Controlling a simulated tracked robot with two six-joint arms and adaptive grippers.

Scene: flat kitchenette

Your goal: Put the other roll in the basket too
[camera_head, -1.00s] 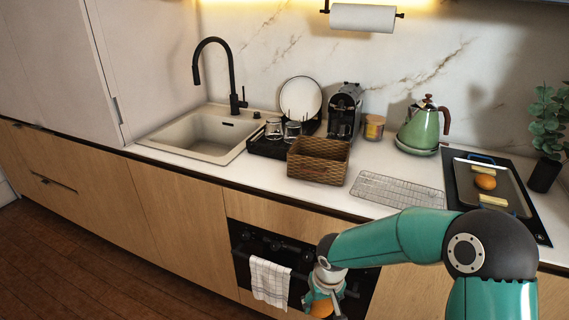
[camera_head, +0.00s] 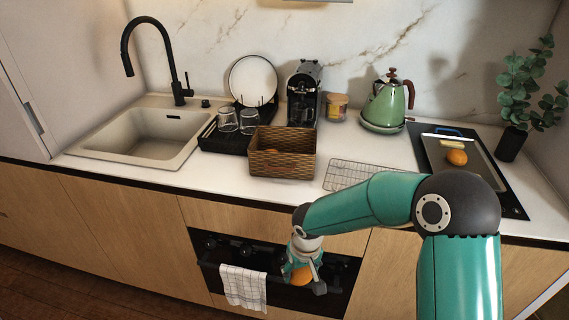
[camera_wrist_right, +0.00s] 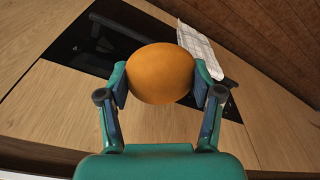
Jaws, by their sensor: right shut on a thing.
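My right gripper (camera_head: 303,272) is shut on an orange-brown roll (camera_head: 299,276), in front of the oven and below the counter edge. In the right wrist view the roll (camera_wrist_right: 160,74) sits between the two fingers of the gripper (camera_wrist_right: 160,82). The woven basket (camera_head: 284,166) stands on the counter, above and left of the gripper; a hint of orange-brown shows inside it, not clear enough to name. Another round roll (camera_head: 456,157) lies on the tray (camera_head: 476,170) at the right. My left gripper is out of view.
A wire rack (camera_head: 352,174) lies right of the basket. A dish rack (camera_head: 222,141) with glasses and a plate is to its left, a coffee machine (camera_head: 304,95) behind. A green kettle (camera_head: 384,105) stands farther right. A towel (camera_head: 243,287) hangs on the oven (camera_head: 338,272).

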